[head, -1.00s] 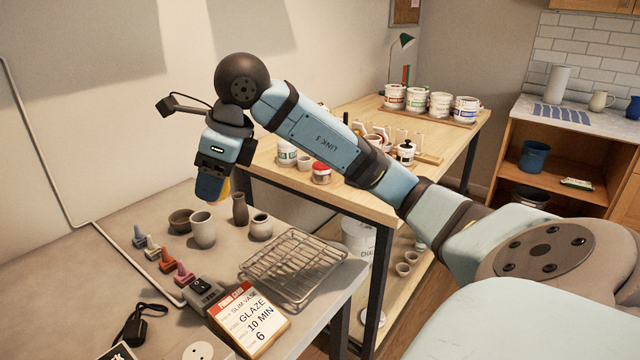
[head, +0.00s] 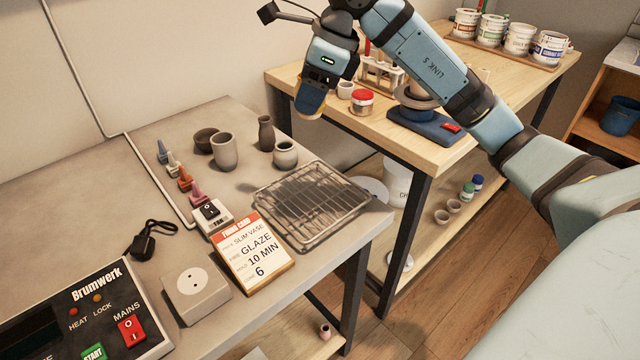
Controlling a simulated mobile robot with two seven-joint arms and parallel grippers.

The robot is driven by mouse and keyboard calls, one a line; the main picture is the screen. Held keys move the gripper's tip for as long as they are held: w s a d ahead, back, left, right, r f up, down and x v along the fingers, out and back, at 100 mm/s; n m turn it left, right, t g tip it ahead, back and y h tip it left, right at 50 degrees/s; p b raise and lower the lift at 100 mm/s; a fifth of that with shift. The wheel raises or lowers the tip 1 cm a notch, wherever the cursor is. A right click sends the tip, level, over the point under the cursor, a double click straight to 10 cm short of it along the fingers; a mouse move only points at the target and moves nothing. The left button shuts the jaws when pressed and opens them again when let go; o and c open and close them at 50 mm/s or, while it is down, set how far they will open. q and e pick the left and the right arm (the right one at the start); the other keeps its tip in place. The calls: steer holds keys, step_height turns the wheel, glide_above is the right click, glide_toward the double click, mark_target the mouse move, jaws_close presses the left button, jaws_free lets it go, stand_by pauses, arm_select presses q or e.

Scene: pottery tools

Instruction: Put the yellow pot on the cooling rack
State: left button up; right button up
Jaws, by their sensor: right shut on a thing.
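My right gripper (head: 310,98) hangs at the upper middle in the head view, above the back edge of the grey table. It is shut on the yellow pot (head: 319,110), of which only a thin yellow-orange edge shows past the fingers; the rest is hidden. The wire cooling rack (head: 345,213) lies at the right end of the grey table, below and in front of the gripper. It is empty, with a dark shadow across its middle. My left gripper is not in view.
Grey and brown pots, including a small round one (head: 286,155) and a tall cup (head: 224,152), stand left of the rack. A glaze card (head: 252,254) leans near its front left corner. A wooden table (head: 400,140) behind holds jars and a blue scale (head: 424,127).

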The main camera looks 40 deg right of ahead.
step_height(320, 180, down, 15)
steer(key=shift+r+b, duration=0.2)
steer(key=shift+b, duration=0.85)
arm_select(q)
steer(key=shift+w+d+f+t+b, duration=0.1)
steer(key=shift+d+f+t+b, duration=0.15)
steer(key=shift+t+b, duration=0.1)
arm_select(e)
steer(key=shift+f, duration=1.95)
steer(key=shift+f, duration=0.1)
steer(key=o, duration=0.9)
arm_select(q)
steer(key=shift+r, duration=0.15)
arm_select(e)
steer(key=shift+o, duration=0.2)
